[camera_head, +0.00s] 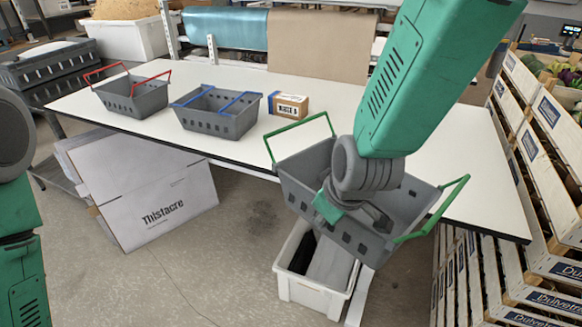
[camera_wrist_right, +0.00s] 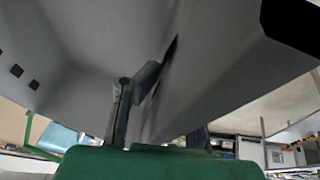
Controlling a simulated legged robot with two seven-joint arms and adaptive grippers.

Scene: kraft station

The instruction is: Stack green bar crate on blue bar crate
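The green bar crate (camera_head: 372,243) is a grey basket with two raised green handles. It is tilted and juts out past the table's front edge. My right gripper (camera_head: 345,212) is at its near wall, and its fingers look closed on that wall; the arm hides part of the crate's inside. In the right wrist view the crate's grey wall (camera_wrist_right: 75,45) fills most of the picture, with my right gripper (camera_wrist_right: 158,118) against it. The blue bar crate (camera_head: 217,123), grey with blue handles, stands upright and empty on the table. My left gripper is out of view.
A red-handled crate (camera_head: 133,98) stands left of the blue one. A small box (camera_head: 288,106) sits close to its right. The white table (camera_head: 440,170) is clear at right. A white bin (camera_head: 310,290) is below; wooden crates (camera_head: 550,200) stand at right.

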